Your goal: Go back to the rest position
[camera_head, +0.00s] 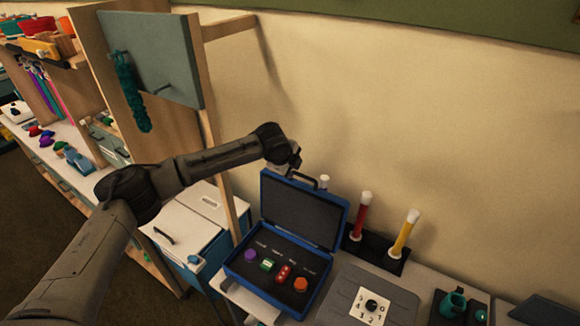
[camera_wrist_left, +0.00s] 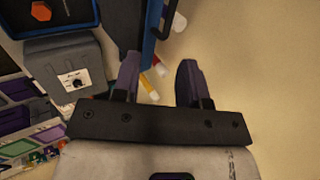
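My left arm reaches in from the left in the head view, and my left gripper (camera_head: 292,163) is above and behind the open lid of a blue case (camera_head: 265,205). In the left wrist view the gripper's two dark fingers (camera_wrist_left: 159,68) are spread apart with nothing held between them. The blue edge of the lid (camera_wrist_left: 149,42) runs just beyond the fingers there. My right gripper is in neither view.
The case holds purple, green, red and orange pieces. A red tube (camera_head: 362,213) and a yellow tube (camera_head: 404,233) stand right of it. A grey dial box (camera_head: 400,300) is in front. A wooden frame with a panel (camera_head: 155,55) rises at left, beside my arm.

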